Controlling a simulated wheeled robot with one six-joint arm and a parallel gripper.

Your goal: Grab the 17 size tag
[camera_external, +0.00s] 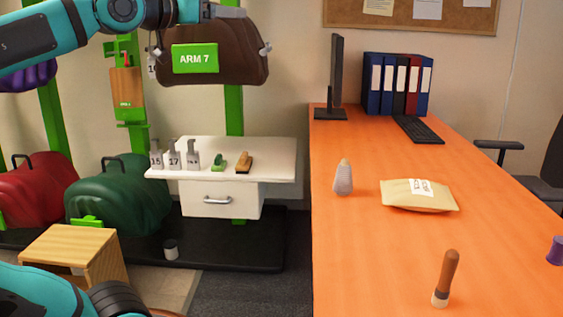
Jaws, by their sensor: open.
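The 17 size tag (174,160) stands upright on the white drawer-unit top (270,160), a pale tag with a dark number and a grey upper part. It is between the 15 tag (156,160) on its left and another tag (193,160) on its right, whose number is too small to read surely. My gripper (228,12) is at the top of the view, in front of the brown saddle's upper edge, well above the tags and to their right. It is open, its fingers are only partly clear, and I see nothing held in it.
A brown saddle (230,70) with a green "ARM 7" sign hangs above the tags. A green object (218,162) and a brown brush-like object (244,162) lie right of them. An orange desk (400,260) fills the right.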

